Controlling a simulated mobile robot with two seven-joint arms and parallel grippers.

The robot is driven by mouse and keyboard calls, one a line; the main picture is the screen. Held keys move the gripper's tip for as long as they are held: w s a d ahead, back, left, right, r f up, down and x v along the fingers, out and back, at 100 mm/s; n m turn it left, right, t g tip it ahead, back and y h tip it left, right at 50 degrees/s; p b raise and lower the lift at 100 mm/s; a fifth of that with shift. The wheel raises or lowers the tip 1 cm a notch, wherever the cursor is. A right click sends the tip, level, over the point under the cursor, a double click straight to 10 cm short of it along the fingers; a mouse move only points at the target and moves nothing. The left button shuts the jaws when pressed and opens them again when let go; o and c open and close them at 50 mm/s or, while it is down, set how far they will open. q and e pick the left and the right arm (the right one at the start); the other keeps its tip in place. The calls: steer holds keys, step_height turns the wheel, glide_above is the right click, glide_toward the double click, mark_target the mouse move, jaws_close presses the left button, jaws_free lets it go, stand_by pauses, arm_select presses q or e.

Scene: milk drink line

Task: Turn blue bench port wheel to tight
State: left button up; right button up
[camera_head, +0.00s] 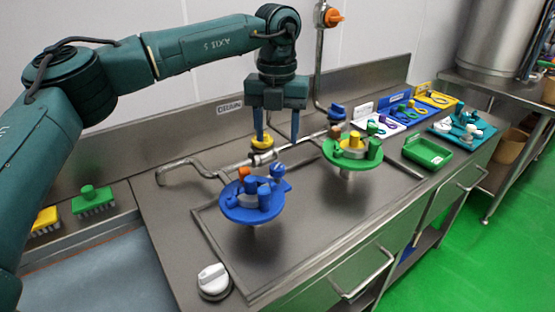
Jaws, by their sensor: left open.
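The blue bench port (234,211) is a round blue disc on a stem at the bench's middle left, with several blue knobs and an orange piece on it. A blue wheel-like knob (278,171) stands at its back right edge; I cannot tell how tight it is. My left gripper (278,139) points down behind and above the blue port. Its fingers are apart with nothing seen held between them, and it is clear of the blue knobs. A yellow knob (261,143) on the pipe shows by its left finger. My right gripper is not in view.
A green port (336,157) stands right of the blue one, near a green tray (427,153). A steel pipe (190,164) runs behind both ports. A white knob (212,279) sits at the front left. Coloured boards line the back right. The front bench top is mostly bare.

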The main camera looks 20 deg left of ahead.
mark_target(277, 166)
arm_select(q)
step_height(277, 166, down, 8)
steer(key=shift+r, duration=0.15)
steer(key=shift+c, duration=0.3)
steer(key=c, duration=0.9)
